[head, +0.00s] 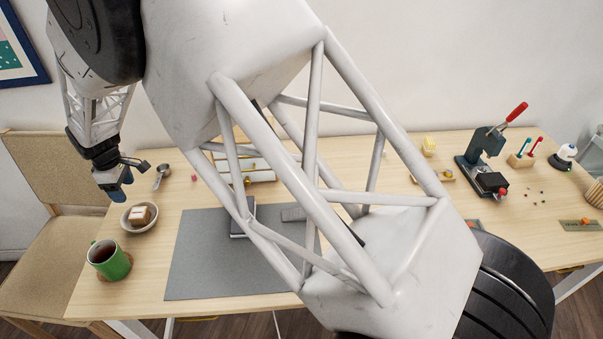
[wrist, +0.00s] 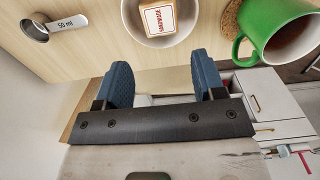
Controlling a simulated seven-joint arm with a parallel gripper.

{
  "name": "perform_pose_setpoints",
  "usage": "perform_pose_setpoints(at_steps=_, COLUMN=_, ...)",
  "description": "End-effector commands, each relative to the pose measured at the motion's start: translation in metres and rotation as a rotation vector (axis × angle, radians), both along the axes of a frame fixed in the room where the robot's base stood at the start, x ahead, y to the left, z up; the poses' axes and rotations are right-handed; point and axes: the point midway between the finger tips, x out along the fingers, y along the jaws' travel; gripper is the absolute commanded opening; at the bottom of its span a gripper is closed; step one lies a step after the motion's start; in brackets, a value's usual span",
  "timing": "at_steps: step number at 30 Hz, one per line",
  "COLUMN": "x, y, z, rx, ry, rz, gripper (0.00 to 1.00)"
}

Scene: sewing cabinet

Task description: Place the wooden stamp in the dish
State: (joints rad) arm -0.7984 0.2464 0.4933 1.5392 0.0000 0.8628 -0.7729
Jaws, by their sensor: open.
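The wooden stamp (wrist: 160,19) is a small block with a pale top face and red lettering. It rests inside the white dish (wrist: 187,35), seen at the top of the wrist view. In the head view the stamp (head: 141,214) sits in the dish (head: 126,223) at the table's left side. My gripper (wrist: 166,75) is open, its two blue fingers apart with nothing between them. In the head view my gripper (head: 116,190) hangs above and slightly left of the dish, apart from the stamp.
A green mug (head: 108,260) of dark drink stands near the dish on a cork coaster (head: 118,277). A metal measuring scoop (head: 161,176) lies behind the dish. A grey mat (head: 200,262) covers the table's middle. My arm hides part of the table's centre.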

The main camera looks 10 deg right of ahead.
Motion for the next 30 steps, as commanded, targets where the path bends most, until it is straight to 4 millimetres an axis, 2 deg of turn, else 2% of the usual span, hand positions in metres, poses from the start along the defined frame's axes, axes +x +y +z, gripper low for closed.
perform_pose_setpoints(at_steps=5, x=0.001, y=-0.004, z=0.004, rx=0.001, ry=-0.002, rz=-0.008, gripper=0.63)
perform_pose_setpoints(at_steps=11, x=0.008, y=-0.033, z=0.025, rx=0.008, ry=-0.009, rz=-0.065, gripper=0.63)
perform_pose_setpoints(at_steps=17, x=0.016, y=-0.095, z=0.066, rx=0.021, ry=-0.022, rz=-0.188, gripper=0.63)
perform_pose_setpoints(at_steps=21, x=0.017, y=-0.150, z=0.098, rx=0.032, ry=-0.034, rz=-0.295, gripper=0.63)
perform_pose_setpoints(at_steps=30, x=-0.001, y=-0.264, z=0.159, rx=0.057, ry=-0.060, rz=-0.526, gripper=0.63)
